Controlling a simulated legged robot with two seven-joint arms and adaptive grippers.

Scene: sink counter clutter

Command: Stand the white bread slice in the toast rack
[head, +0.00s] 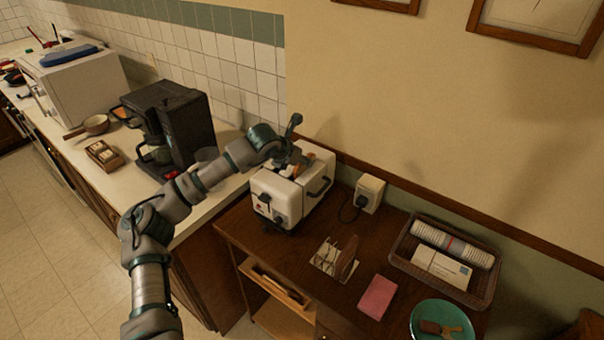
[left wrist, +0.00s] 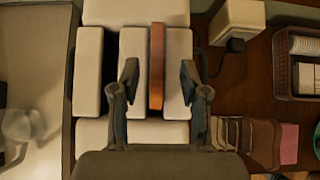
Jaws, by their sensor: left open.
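The white toaster (head: 278,200) stands on the dark wooden table; it fills the middle of the left wrist view (left wrist: 90,75). A bread slice stands upright in a toaster slot, its brown crust edge (left wrist: 157,65) showing in the left wrist view; its faces are hidden there. My left gripper (head: 293,160) is above the toaster, its open fingers (left wrist: 157,82) on either side of the slice, with gaps visible. The toast rack (head: 325,260) stands on the table in front of the toaster, with a dark brown slice (head: 347,257) upright at its right end. My right gripper is not in view.
A coffee machine (head: 172,125) stands on the counter left of the toaster. A wall socket with plug (head: 369,191) is behind right. A pink cloth (head: 378,297), a wicker basket (head: 478,285) and a green plate (head: 425,318) lie right of the rack.

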